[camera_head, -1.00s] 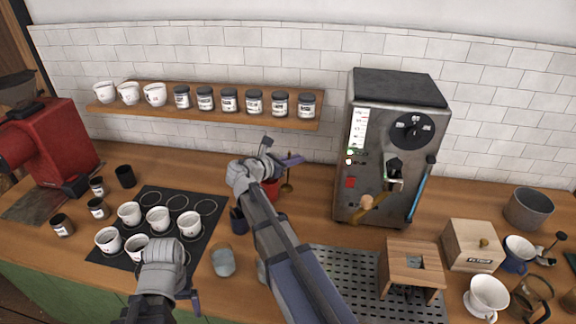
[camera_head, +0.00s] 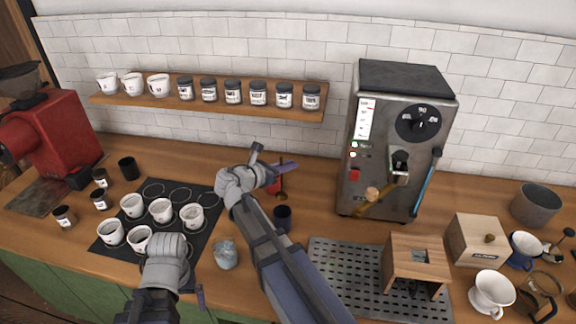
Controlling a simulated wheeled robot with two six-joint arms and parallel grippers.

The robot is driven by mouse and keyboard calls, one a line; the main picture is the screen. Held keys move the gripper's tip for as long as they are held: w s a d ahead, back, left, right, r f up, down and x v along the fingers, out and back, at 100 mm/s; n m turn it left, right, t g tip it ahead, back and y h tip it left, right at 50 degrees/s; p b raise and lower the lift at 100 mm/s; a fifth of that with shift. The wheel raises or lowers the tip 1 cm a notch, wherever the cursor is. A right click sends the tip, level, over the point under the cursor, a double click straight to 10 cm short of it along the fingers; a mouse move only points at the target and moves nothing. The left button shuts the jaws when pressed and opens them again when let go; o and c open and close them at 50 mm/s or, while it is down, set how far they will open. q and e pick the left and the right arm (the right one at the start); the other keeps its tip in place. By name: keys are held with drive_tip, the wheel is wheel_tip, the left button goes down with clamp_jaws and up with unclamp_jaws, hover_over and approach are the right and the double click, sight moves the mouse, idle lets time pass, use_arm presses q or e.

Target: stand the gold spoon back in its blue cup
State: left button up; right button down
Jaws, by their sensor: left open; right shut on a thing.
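The gold spoon (camera_head: 281,187) hangs from my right gripper (camera_head: 279,170), which is shut on it; the grip itself is small and partly hidden. A dark blue cup (camera_head: 283,218) stands upright on the counter, just right of my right arm and below the spoon in the picture. The spoon's lower end shows above the cup's rim; I cannot tell whether it is over the opening. My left gripper (camera_head: 195,289) is open at the front, near the black mat, with its fingers mostly hidden by the wrist.
A greyish cup (camera_head: 226,254) stands between my arms. White cups fill part of the black mat (camera_head: 112,256). The metal drip grid (camera_head: 330,262) and the espresso machine (camera_head: 388,110) are to the right.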

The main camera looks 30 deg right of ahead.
sight(280, 193)
wheel_tip(280, 193, down, 10)
drive_tip(key=b, duration=1)
drive_tip(key=shift+f, duration=0.2)
drive_tip(key=c, duration=0.9)
unclamp_jaws()
drive_tip(key=p+v, duration=0.2)
drive_tip(key=v, duration=0.4)
drive_tip(key=shift+a+r, duration=0.2)
drive_tip(key=shift+a, duration=0.05)
drive_tip(key=shift+s+a+r, duration=0.1)
drive_tip(key=shift+s+a, duration=0.15)
drive_tip(key=shift+a, duration=0.35)
